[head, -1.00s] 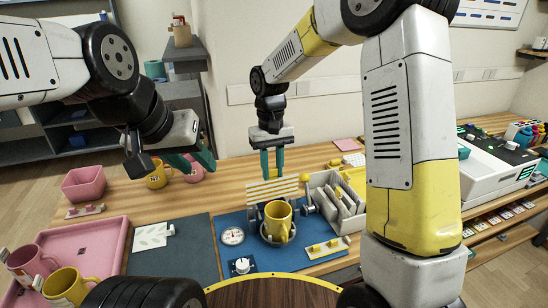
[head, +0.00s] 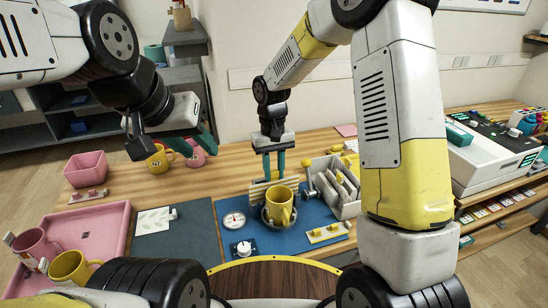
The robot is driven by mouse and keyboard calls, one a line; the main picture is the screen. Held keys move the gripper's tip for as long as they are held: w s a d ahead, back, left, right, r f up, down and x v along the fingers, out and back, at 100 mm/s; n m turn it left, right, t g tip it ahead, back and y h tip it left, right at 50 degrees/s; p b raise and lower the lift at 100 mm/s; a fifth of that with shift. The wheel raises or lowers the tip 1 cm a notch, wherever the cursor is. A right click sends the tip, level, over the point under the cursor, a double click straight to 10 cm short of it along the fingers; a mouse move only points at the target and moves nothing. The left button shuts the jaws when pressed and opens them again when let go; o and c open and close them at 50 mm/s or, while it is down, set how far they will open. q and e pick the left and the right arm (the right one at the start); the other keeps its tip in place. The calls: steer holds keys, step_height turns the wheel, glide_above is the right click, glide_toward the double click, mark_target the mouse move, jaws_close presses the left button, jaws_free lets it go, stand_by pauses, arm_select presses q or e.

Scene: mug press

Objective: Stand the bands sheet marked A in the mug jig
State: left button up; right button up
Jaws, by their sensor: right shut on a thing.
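The striped bands sheet (head: 258,190) is white with yellow-tan bands and stands behind the yellow mug, its lower part hidden by the mug. My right gripper (head: 274,176) is shut on the sheet's upper edge from above. The yellow mug (head: 278,209) sits upright in the dark round mug jig (head: 265,220) on the blue mat. I cannot make out a letter on the sheet. My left gripper (head: 170,148) hangs at the left over the back of the table; its fingers appear apart, with nothing between them.
A dial gauge (head: 234,219) and a knob box (head: 243,249) stand left of the jig. A grey rack (head: 333,188) stands to its right. A pink tray (head: 112,226) with mugs lies at the left, a leaf-pattern sheet (head: 153,220) beside it.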

steer(key=o, duration=1.7)
steer(key=shift+r, duration=3)
steer(key=s+d+r+m+t+y, duration=0.1)
steer(key=s+d+r+t, duration=0.2)
steer(key=s+d+r, duration=0.4)
steer(key=s+d+r+m+t+y, duration=0.1)
steer(key=s+d+r+m+t, duration=0.1)
steer(key=s+d+r+t, duration=0.2)
steer(key=s+d+r, duration=0.3)
steer(key=s+r, duration=0.1)
steer(key=s, duration=0.4)
steer(key=shift+s+r, duration=0.15)
steer(key=shift+s, duration=0.15)
